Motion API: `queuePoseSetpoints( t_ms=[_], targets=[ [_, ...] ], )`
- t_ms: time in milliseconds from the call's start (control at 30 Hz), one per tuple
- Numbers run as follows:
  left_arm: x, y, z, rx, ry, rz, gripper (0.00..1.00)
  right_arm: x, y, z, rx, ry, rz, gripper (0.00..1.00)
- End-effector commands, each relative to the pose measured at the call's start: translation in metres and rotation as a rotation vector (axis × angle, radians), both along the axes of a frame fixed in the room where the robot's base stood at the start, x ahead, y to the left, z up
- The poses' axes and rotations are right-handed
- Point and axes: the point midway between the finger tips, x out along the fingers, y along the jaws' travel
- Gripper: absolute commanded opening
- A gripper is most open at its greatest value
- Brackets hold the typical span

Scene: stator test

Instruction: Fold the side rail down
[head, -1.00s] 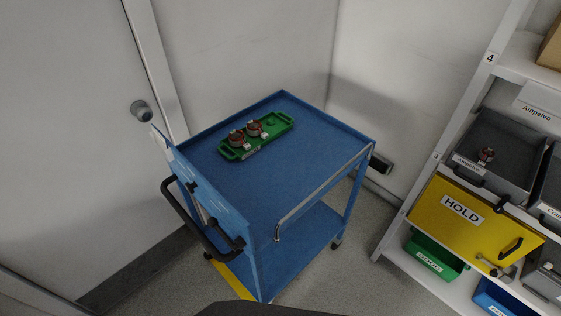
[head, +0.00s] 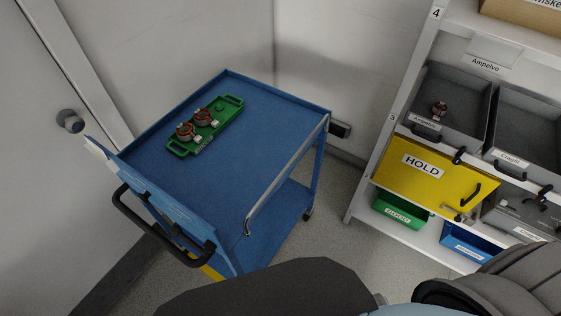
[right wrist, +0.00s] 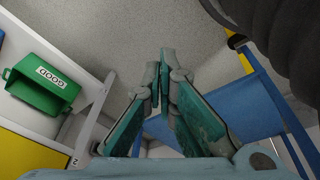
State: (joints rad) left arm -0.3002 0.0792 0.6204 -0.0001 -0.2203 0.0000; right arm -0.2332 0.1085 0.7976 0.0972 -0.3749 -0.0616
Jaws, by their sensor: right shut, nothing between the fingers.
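The side rail (head: 285,175) is a thin silver bar along the right side of the blue cart (head: 240,165) in the head view. It runs from the far right corner to a bent end near the front, slightly above the tray edge. My right gripper (right wrist: 163,62) shows only in the right wrist view, its green-grey fingers shut and empty. There, blue cart parts (right wrist: 250,105) lie to its right and below, apart from the fingertips as far as I can tell. The rail is not clearly visible in that view. My left gripper is out of view.
A green tray (head: 230,112) with two copper-wound stators stands on the cart top. The cart has a black handle (head: 150,230) at left. Shelving with a yellow HOLD door (head: 425,178) and bins stands at right. Open floor lies between cart and shelf.

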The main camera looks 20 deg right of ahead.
Motion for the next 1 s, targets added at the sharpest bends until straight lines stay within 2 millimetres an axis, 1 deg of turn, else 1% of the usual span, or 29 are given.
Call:
queuePoseSetpoints(
  t_ms=[33, 67, 100, 133, 167, 200, 267, 300, 333, 367, 400, 500, 600, 700, 1000],
  targets=[
    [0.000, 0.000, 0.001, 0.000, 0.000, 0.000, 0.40, 0.049, -0.003, 0.018, 0.012, -0.059, 0.001, 0.00],
    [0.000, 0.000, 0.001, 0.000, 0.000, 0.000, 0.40, 0.080, -0.003, 0.032, 0.027, -0.095, 0.005, 0.00],
    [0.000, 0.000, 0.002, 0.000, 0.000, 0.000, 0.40, 0.123, -0.001, 0.055, 0.053, -0.145, 0.017, 0.00],
    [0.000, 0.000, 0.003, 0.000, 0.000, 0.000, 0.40, 0.155, 0.001, 0.076, 0.076, -0.184, 0.032, 0.00],
    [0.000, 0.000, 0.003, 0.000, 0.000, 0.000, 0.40, 0.185, 0.005, 0.100, 0.102, -0.225, 0.053, 0.00],
    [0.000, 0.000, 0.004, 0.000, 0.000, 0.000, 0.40, 0.222, 0.013, 0.135, 0.137, -0.279, 0.092, 0.00],
    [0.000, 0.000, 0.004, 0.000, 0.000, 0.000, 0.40, 0.268, 0.027, 0.192, 0.190, -0.361, 0.171, 0.00],
    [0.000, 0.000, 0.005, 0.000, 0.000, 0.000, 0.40, 0.291, 0.038, 0.231, 0.219, -0.412, 0.236, 0.00],
    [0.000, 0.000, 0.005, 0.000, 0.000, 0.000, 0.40, 0.304, 0.047, 0.259, 0.240, -0.448, 0.287, 0.00],
    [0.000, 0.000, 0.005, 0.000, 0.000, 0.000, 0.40, 0.313, 0.056, 0.285, 0.256, -0.479, 0.338, 0.00],
    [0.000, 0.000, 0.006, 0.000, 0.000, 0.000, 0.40, 0.322, 0.066, 0.316, 0.272, -0.517, 0.407, 0.00],
    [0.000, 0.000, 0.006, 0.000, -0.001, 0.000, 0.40, 0.328, 0.087, 0.377, 0.291, -0.587, 0.558, 0.00],
    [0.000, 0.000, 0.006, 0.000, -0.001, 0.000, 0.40, 0.326, 0.100, 0.409, 0.295, -0.623, 0.657, 0.00],
    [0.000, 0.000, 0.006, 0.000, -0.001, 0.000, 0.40, 0.324, 0.104, 0.419, 0.295, -0.633, 0.690, 0.00],
    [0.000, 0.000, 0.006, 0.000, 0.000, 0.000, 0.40, 0.324, 0.104, 0.417, 0.297, -0.632, 0.685, 0.00]
  ],
)
